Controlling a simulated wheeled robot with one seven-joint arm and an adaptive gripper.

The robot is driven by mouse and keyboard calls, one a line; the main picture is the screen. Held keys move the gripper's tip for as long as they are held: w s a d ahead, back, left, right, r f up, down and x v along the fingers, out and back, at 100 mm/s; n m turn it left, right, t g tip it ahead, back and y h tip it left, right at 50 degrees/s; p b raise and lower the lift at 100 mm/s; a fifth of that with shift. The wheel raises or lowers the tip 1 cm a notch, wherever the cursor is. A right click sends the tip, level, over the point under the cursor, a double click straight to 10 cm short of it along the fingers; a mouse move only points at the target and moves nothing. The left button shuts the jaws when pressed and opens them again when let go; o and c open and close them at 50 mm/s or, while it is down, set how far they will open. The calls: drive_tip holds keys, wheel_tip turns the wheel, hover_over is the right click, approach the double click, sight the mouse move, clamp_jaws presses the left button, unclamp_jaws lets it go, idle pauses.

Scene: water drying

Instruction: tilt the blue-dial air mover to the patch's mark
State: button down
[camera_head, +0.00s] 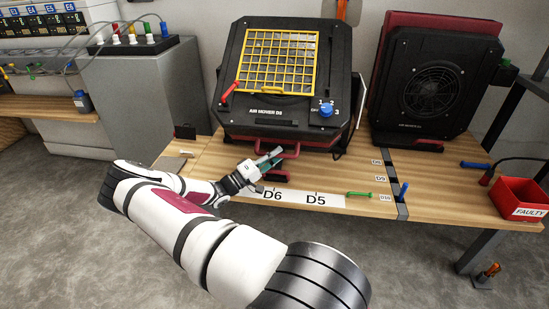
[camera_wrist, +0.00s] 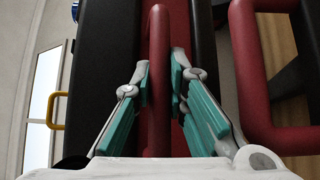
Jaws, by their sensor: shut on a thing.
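The blue-dial air mover (camera_head: 283,85) is a black unit with a yellow grille, tilted back on the wooden bench. Its blue dial (camera_head: 325,111) sits at the lower right of its face, among small numbers. A red handle (camera_head: 290,148) runs along its lower front. My gripper (camera_head: 272,160) is at this handle in the head view. In the wrist view my teal-padded fingers (camera_wrist: 160,85) stand on both sides of a red bar (camera_wrist: 159,35) and are shut on it. A white strip (camera_head: 340,201) marked D6 and D5 lies along the bench's front edge.
A second air mover (camera_head: 432,88) stands at the right without a visible blue dial. A grey cabinet (camera_head: 140,105) stands at the left.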

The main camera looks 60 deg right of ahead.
drive_tip(key=shift+f, duration=0.15)
drive_tip(key=c, duration=1.6)
unclamp_jaws()
drive_tip(key=shift+o, duration=0.2)
drive_tip(key=v, duration=1.2)
